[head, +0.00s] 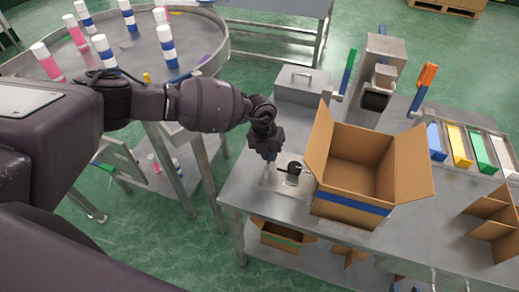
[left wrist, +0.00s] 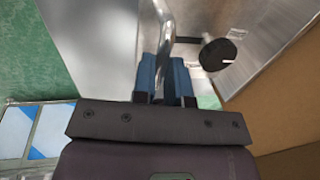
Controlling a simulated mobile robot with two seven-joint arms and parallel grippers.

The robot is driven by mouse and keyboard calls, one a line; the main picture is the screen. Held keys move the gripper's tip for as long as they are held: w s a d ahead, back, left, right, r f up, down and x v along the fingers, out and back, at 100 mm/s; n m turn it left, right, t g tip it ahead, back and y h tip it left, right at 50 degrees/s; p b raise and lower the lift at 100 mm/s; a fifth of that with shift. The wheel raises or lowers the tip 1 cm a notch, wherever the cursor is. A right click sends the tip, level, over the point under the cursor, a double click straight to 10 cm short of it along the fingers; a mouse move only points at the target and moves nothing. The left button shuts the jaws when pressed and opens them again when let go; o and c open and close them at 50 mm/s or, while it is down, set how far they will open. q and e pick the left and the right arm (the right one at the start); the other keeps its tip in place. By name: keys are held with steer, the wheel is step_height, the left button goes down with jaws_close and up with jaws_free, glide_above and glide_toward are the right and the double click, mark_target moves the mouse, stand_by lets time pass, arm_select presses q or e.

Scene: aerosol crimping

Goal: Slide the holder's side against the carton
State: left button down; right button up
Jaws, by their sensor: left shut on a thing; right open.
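The carton (head: 350,203), an open brown box with raised flaps and a blue band, stands on the steel bench. It fills the right of the left wrist view (left wrist: 288,95). The metal holder (head: 273,184), with a black knob (head: 294,168), lies on the bench just left of the carton. Whether its side touches the carton I cannot tell. My left gripper (head: 268,157) is above the holder's left part. In the left wrist view its blue fingers (left wrist: 165,72) are shut on a bent metal rod (left wrist: 168,28), apparently the holder's handle, beside the black knob (left wrist: 217,54). My right gripper is out of view.
A grey metal box (head: 300,85) and a crimping machine (head: 378,75) stand behind the carton. Coloured bins (head: 458,146) and a cardboard divider (head: 490,222) are to the right. A round table (head: 130,50) with several cans is at the upper left.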

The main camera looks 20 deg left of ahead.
arm_select(q)
steer(key=shift+d, duration=0.7)
steer(key=c, duration=1.1)
jaws_free()
steer(key=shift+a, duration=0.1)
steer(key=shift+c, duration=0.2)
steer(key=shift+r, duration=0.15)
step_height(320, 180, up, 10)
steer(key=a, duration=0.2)
steer(key=shift+r+p, duration=0.2)
steer(key=shift+p, duration=0.1)
steer(key=shift+w, duration=0.1)
